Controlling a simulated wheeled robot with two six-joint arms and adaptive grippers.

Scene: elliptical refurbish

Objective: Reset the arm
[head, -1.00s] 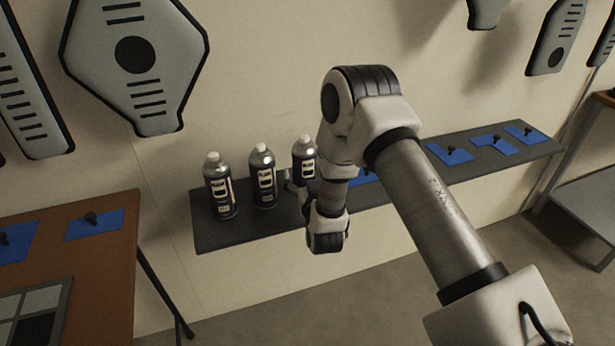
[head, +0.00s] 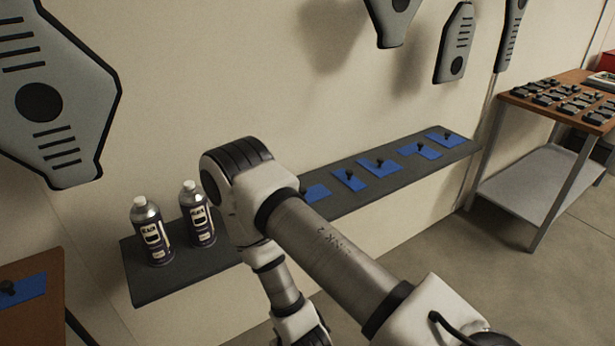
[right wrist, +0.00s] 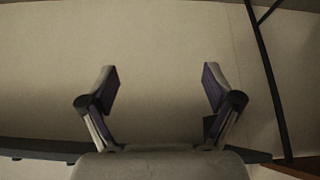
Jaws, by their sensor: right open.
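My right arm (head: 330,240) reaches across the head view in front of the wall shelf, bent down at its far joint. Its gripper is out of sight in the head view, past the lower edge. In the right wrist view my right gripper (right wrist: 160,74) is open, with nothing between its fingers and plain wall behind them. My left gripper is not in view.
A dark wall shelf (head: 400,188) holds a spray can (head: 152,232), a second can (head: 197,215) and several blue pieces with black knobs. A brown table (head: 20,268) stands at left. A workbench (head: 560,85) with dark parts stands at right. Grey panels hang above.

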